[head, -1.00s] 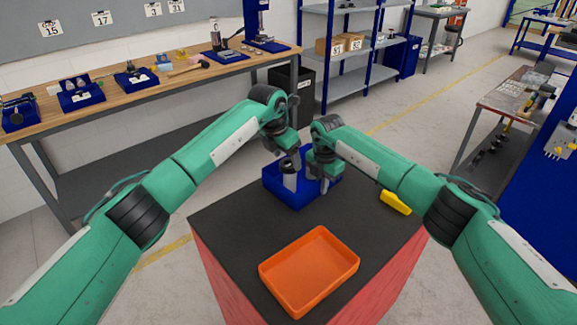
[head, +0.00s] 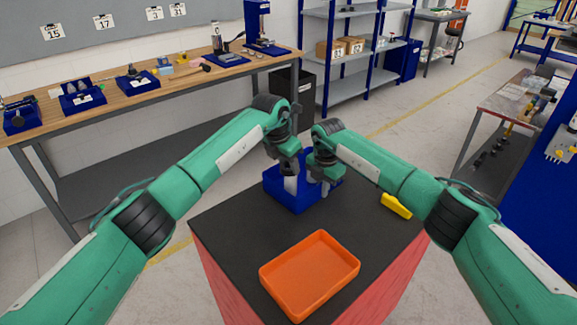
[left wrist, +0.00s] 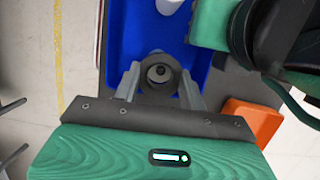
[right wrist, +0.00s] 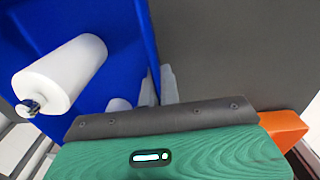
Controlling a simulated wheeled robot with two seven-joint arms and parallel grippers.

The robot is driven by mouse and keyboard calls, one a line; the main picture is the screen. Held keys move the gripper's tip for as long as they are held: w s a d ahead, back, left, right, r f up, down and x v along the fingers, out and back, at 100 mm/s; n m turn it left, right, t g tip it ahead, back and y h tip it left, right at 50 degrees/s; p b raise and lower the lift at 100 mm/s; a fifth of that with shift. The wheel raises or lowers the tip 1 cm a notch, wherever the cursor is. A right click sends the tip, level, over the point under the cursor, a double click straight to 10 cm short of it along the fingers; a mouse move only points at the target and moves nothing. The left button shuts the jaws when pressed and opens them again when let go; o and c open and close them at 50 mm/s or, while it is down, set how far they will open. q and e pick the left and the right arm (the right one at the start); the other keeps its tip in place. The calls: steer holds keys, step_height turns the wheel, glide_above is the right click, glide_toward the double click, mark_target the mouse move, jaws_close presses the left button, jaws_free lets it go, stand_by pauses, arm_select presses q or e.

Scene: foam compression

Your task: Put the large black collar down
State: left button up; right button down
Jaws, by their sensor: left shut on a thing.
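My left gripper (left wrist: 160,85) is shut on the large black collar (left wrist: 160,72), a dark ring with a round hole facing the left wrist camera. In the head view the left gripper (head: 289,166) is above the blue bin (head: 300,206), and the collar is hard to tell from the fingers. My right gripper (right wrist: 158,88) is at the bin's right wall, its fingers close together with the wall seemingly between them. A white cylinder (right wrist: 68,72) with a metal end is in the bin. A second white piece (right wrist: 118,104) is partly hidden.
An orange tray (head: 310,275) sits empty at the front of the dark table top (head: 235,235). A yellow object (head: 396,206) lies to the right of the bin. The table between tray and bin is clear. My two forearms are close together over the bin.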

arm_select(q)
step_height(320, 180, up, 12)
steer(key=shift+f, duration=5)
steer(key=shift+f, duration=0.1)
steer(key=shift+f, duration=0.5)
steer(key=o, duration=1)
steer(key=v, duration=1.3)
steer(key=shift+d+r, duration=0.15)
